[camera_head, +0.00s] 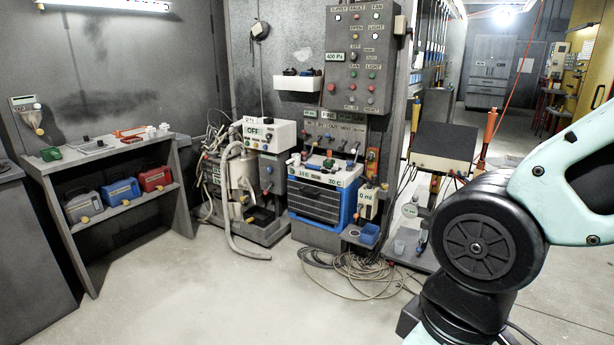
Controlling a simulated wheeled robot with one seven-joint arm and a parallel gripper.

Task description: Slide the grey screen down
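A dark grey flat panel (445,140) stands upright on a pale box (436,163) at the right of the middle, and it may be the grey screen. A blue machine (350,208) left of it has a dark slatted front (320,204) under a white top with a green display. I cannot tell for sure which of these is the task's screen. My arm shows large at the right, in front of the floor there. My gripper is out of view.
A grey control cabinet (358,60) with buttons is on the back wall. A white unit (268,134) marked OFF has a pale hose. Coiled cables (355,277) lie on the floor. A grey shelf (115,212) holds coloured cans at the left. The middle floor is clear.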

